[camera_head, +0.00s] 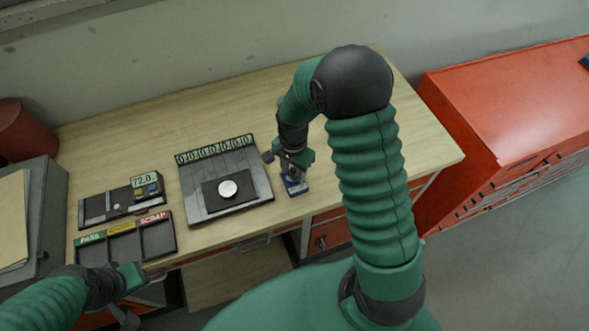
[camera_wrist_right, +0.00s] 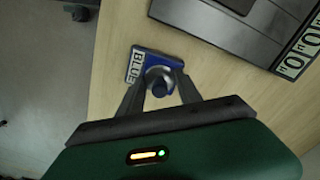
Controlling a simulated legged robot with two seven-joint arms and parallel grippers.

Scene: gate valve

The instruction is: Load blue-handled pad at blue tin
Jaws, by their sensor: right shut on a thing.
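The blue tin (camera_head: 298,188), a small block-like holder, stands near the front edge of the bench. In the right wrist view the blue tin (camera_wrist_right: 138,66) shows its white "BLUE" label. A small dark blue rounded handle (camera_wrist_right: 159,88) shows over the tin's round grey part. My right gripper (camera_head: 290,170) points down over the tin, with its fingers shut on the handle. The pad under the handle is mostly hidden, and I cannot tell how deep it sits in the tin. My left gripper (camera_head: 128,296) is low at the left, away from the tin; its jaw state is unclear.
A dark panel (camera_head: 200,208) with a silver disc (camera_head: 228,189) and a row of zeros stands left of the tin. A tray marked PASS and SCRAP (camera_head: 165,250) and a device reading 72.0 (camera_head: 110,213) lie farther left. The bench (camera_head: 400,150) is clear at right.

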